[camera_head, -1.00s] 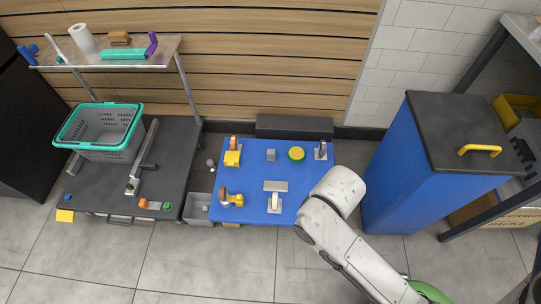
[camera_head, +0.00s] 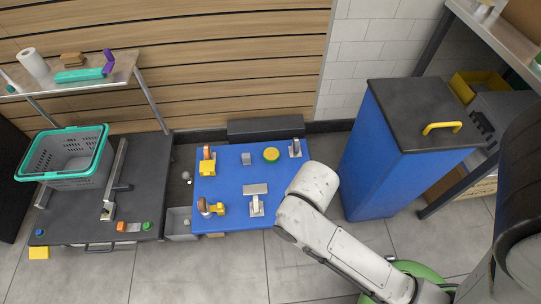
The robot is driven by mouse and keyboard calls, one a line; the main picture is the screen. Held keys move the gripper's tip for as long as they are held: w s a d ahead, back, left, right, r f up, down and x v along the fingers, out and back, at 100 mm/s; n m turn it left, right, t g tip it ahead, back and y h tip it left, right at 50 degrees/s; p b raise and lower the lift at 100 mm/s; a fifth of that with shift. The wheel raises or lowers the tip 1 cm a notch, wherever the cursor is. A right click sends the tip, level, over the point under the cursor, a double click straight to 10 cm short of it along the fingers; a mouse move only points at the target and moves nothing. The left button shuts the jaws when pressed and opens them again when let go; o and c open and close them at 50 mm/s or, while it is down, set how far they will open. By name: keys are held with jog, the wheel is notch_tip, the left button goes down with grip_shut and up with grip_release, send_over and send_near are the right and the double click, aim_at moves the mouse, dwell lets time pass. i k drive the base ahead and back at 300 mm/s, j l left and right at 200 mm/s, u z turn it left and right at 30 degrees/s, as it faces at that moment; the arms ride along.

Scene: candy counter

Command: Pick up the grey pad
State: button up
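A flat grey rectangular piece (camera_head: 255,189), which looks like the grey pad, lies on the blue tabletop (camera_head: 225,178) near its front middle. A pale grey upright piece (camera_head: 257,207) stands just in front of it; I cannot tell whether they touch. A small grey block (camera_head: 246,158) sits farther back. My pale arm reaches in from the lower right and its bent part covers the table's right front edge. My gripper does not show, so its opening and anything in it are hidden.
A blue cabinet (camera_head: 380,160) stands to the right. A dark low platform (camera_head: 80,220) with a basket (camera_head: 70,160) is left.

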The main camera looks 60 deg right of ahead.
aim_at(246, 160)
jog(key=i+j+z, duration=0.2)
jog(key=i, duration=0.25)
jog(key=i+j+z, duration=0.2)
jog(key=i, duration=0.3)
jog(key=i+j+z, duration=0.15)
jog(key=i+j, duration=0.2)
jog(key=i, duration=0.05)
